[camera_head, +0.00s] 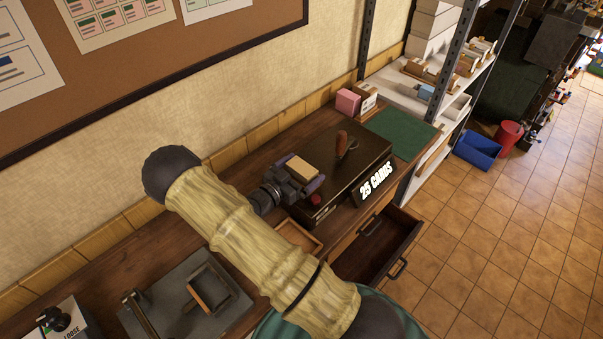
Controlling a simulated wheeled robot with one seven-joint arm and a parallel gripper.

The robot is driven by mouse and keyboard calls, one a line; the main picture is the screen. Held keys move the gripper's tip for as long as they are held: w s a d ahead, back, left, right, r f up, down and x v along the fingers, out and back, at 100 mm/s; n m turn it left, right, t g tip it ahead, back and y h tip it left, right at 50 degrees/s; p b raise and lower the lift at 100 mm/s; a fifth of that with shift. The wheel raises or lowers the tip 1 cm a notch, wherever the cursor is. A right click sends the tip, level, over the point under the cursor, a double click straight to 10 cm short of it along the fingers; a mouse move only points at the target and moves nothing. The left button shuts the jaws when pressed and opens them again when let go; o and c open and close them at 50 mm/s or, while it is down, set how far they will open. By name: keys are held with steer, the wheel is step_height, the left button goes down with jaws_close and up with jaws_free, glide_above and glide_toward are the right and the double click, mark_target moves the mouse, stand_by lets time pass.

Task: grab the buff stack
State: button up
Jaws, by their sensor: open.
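The buff stack (305,166) is a small tan block at the left end of the dark box-shaped press (349,166) on the bench. My gripper (306,178) is at the stack, with its dark purplish fingers close around or beside it. The jaws are open. I cannot tell whether a finger touches the stack, and its lower part is hidden by the gripper. The press has a brown-handled lever (341,144), a red button (316,199) and a "25 CARDS" sign (376,180) at its front.
A pink stack (348,101) and a small box (367,97) stand behind the press. A green mat (402,132) lies to its right. A wooden tray (300,237) sits in front. A drawer (379,252) hangs open below. A grey device (185,301) is at lower left.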

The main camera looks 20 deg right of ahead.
mark_target(302, 167)
steer(key=c, duration=1)
steer(key=shift+r, duration=0.1)
step_height(302, 167, up, 10)
steer(key=shift+f+b, duration=0.1)
steer(key=shift+b, duration=1)
